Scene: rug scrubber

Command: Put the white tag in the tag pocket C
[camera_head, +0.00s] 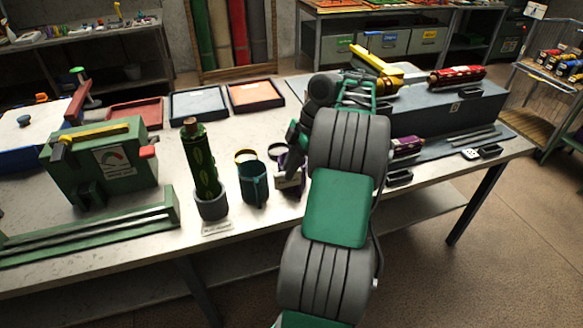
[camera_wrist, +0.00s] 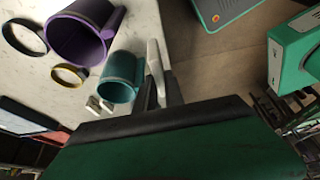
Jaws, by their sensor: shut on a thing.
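In the wrist view, my gripper (camera_wrist: 163,92) is shut on a pale, flat, upright piece (camera_wrist: 153,60), which appears to be the white tag. It stands out beyond the fingertips, beside a teal cup (camera_wrist: 120,75) and over the table edge. Small dark pocket-like holders show on the right of the table: one at the front edge (camera_head: 399,178), one on the dark mat (camera_head: 490,151) and one on the grey block (camera_head: 470,94). I cannot read which is tag pocket C.
A purple cup (camera_wrist: 82,32) and two rings lie near the gripper. A green patterned cylinder (camera_head: 202,160) stands in a grey holder to the left. The long grey block (camera_head: 450,112) with red and yellow tools takes up the right. Small white pieces (camera_wrist: 100,104) lie by the teal cup.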

